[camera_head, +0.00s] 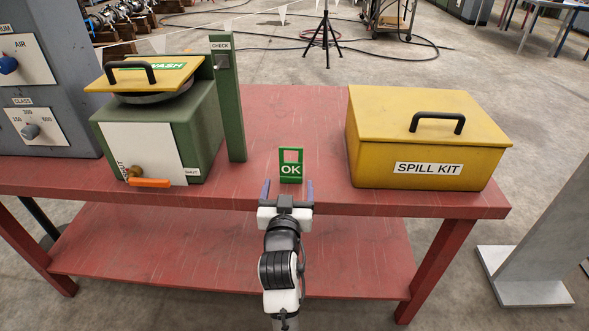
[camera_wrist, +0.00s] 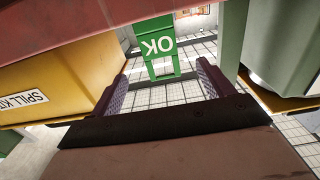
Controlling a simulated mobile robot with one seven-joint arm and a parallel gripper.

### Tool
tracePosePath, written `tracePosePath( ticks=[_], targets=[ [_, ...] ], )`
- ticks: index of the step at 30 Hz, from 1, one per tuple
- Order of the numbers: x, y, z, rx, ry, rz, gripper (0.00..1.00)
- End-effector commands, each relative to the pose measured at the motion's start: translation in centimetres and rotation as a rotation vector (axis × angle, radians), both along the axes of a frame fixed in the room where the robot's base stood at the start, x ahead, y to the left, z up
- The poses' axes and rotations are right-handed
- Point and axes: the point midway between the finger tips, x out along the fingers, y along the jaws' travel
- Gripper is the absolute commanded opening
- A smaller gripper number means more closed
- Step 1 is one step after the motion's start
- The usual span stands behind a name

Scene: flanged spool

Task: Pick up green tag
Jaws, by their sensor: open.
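The green tag (camera_head: 291,173) reads "OK" in white and has a square opening in its upper part. It stands upright near the front edge of the red table, between the green wash unit and the yellow box. My gripper (camera_head: 287,190) is open and empty at the table's front edge, just in front of the tag. In the wrist view the tag (camera_wrist: 158,45) shows upside down, beyond and between the two spread fingers (camera_wrist: 165,88). The fingers look apart from it.
The yellow "SPILL KIT" box (camera_head: 428,140) stands to the right on the red table (camera_head: 290,110). The green wash unit (camera_head: 160,130) and a green post marked "CHECK" (camera_head: 228,100) stand to the left. The table behind the tag is clear. A lower shelf (camera_head: 200,255) is empty.

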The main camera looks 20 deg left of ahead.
Motion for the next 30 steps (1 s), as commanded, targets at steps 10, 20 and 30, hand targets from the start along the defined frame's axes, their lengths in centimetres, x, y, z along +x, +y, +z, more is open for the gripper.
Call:
tracePosePath(
  ticks=[10,20,30],
  targets=[
    [4.1,1.2,0.1,0.0,-0.001,0.0,0.8],
    [8.1,2.3,-0.1,0.0,-0.001,0.001,0.8],
    [9.0,2.5,-0.4,0.002,-0.002,0.002,0.8]
  ],
)
